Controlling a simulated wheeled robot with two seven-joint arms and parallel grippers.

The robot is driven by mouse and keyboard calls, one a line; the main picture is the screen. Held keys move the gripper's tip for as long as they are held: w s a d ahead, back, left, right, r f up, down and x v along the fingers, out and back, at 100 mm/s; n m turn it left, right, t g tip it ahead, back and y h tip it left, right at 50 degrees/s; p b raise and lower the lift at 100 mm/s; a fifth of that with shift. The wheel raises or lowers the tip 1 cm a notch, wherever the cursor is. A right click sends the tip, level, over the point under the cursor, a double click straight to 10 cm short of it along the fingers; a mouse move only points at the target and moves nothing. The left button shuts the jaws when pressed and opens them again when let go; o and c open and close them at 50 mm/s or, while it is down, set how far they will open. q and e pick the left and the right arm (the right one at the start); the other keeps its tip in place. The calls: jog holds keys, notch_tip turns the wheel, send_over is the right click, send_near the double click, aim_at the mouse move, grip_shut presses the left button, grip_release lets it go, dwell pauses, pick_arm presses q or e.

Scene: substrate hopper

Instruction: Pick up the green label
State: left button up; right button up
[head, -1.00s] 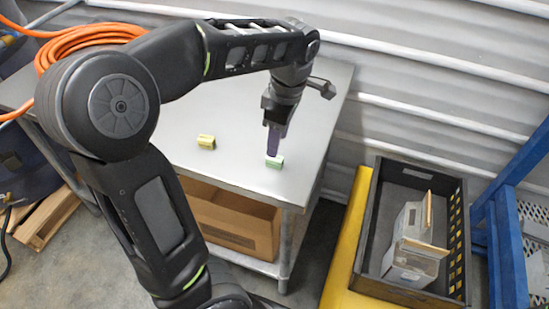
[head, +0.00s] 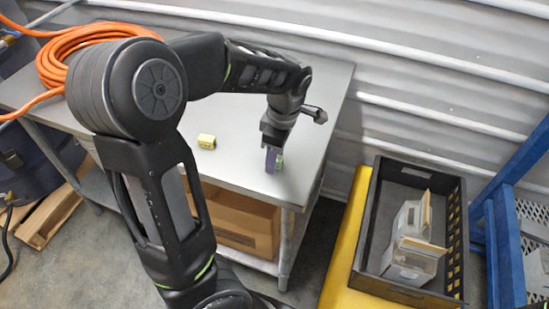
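The green label (head: 280,162) is a small pale green block near the front right corner of the grey metal table (head: 228,165). My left gripper (head: 271,161) points down right at the label. My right gripper is not in view.
A yellow label-like block (head: 206,141) lies on the table to the left. An orange hose coil (head: 75,50) lies at the table's left end. A cardboard box (head: 240,222) is on the lower shelf. A dark crate (head: 462,235) with clear containers stands right.

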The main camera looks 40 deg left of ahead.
pick_arm(q)
jog(key=shift+c, duration=0.6)
grip_shut()
dwell(0.3)
